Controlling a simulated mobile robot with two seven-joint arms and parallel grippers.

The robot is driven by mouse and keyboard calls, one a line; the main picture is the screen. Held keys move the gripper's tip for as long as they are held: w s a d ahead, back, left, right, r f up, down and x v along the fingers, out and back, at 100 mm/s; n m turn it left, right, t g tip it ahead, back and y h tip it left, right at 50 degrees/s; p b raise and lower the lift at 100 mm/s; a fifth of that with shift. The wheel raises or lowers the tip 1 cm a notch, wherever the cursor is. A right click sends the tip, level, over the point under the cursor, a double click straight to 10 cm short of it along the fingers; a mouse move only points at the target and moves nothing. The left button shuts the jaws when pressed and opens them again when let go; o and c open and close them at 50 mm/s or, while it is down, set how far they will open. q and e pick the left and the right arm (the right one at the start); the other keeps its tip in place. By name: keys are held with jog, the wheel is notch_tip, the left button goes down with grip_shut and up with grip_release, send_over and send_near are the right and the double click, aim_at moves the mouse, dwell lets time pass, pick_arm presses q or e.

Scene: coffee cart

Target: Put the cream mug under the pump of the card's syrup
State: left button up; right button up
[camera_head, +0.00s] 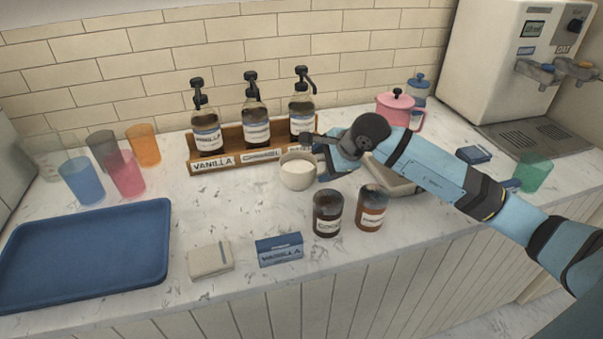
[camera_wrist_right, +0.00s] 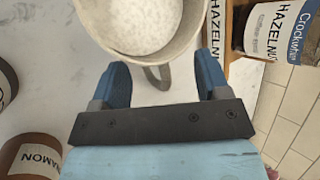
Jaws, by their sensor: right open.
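The cream mug (camera_head: 297,172) stands on the counter before the syrup rack, in front of its right half. It holds something whitish. In the right wrist view the mug (camera_wrist_right: 145,25) is at the top, with its handle between my fingers. My right gripper (camera_head: 318,162) is open at the mug's right side; its fingers (camera_wrist_right: 160,82) stand apart around the handle. The blue card (camera_head: 280,250) reads VANILLA. The vanilla bottle (camera_head: 206,132) with its black pump is leftmost, the caramel bottle (camera_head: 256,125) is in the middle, and the hazelnut bottle (camera_head: 302,115) is rightmost. My left gripper is out of view.
The wooden rack (camera_head: 193,168) holds the bottles. A blue tray (camera_head: 85,255), several coloured cups (camera_head: 126,178) and a cream-coloured box (camera_head: 210,260) are to the left. Counter in front of the vanilla bottle is clear.

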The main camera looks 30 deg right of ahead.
grip_shut()
jog(key=shift+r, duration=0.1)
